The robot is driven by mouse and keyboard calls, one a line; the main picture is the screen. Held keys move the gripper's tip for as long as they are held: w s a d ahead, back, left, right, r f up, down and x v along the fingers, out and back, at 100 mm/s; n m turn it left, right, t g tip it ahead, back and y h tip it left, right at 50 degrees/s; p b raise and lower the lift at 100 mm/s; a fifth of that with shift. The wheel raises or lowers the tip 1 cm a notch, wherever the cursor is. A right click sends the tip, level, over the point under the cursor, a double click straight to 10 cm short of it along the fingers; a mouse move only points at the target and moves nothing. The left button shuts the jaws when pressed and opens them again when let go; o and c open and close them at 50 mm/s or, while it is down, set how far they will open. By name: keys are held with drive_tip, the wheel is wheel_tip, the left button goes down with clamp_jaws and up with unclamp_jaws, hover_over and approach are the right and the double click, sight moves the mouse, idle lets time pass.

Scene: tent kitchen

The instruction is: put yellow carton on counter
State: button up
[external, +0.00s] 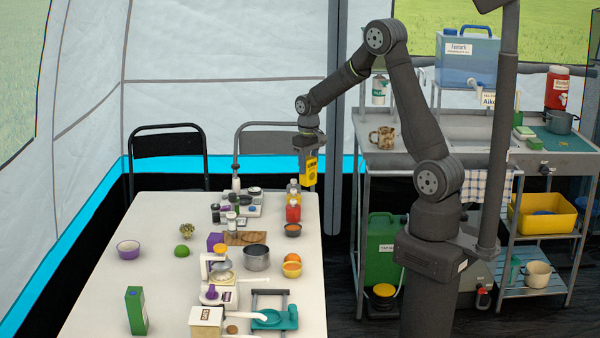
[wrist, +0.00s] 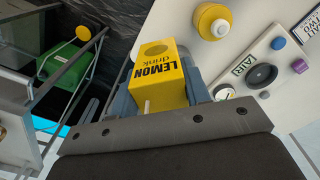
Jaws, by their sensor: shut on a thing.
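The yellow carton (external: 309,169) is held by my gripper (external: 309,152) in the air near the far right edge of the white table. In the wrist view the yellow carton (wrist: 160,76) reads "LEMON drink" and sits between the gripper's fingers (wrist: 160,85). My gripper is shut on it. In the external view the carton hangs above and close to the bottles.
The counter also has a blue water container (external: 467,56) and a red jug (external: 557,88). Bare counter shows around the mug.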

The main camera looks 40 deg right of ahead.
drive_tip(key=shift+r, duration=0.1)
wheel_tip(320, 180, up, 15)
drive_tip(key=w+a+n, duration=0.3)
drive_tip(key=a, duration=1.5)
drive_tip(key=s+a+n, duration=0.1)
drive_tip(key=s+a, duration=0.3)
drive_tip(key=a, duration=0.7)
drive_tip(key=s+a+n, duration=0.2)
drive_tip(key=s+a, duration=0.2)
drive_tip(key=a, duration=0.6)
drive_tip(key=s+a+n, duration=0.1)
drive_tip(key=s+a, duration=0.3)
drive_tip(key=a, duration=0.7)
drive_tip(key=s+a+n, duration=0.2)
drive_tip(key=s+a, duration=0.7)
drive_tip(key=a, duration=0.1)
drive_tip(key=shift+s+f, duration=0.15)
drive_tip(key=shift+f, duration=5.15)
drive_tip(key=shift+s+f, duration=0.15)
drive_tip(key=shift+f, duration=5.15)
drive_tip(key=shift+f, duration=0.15)
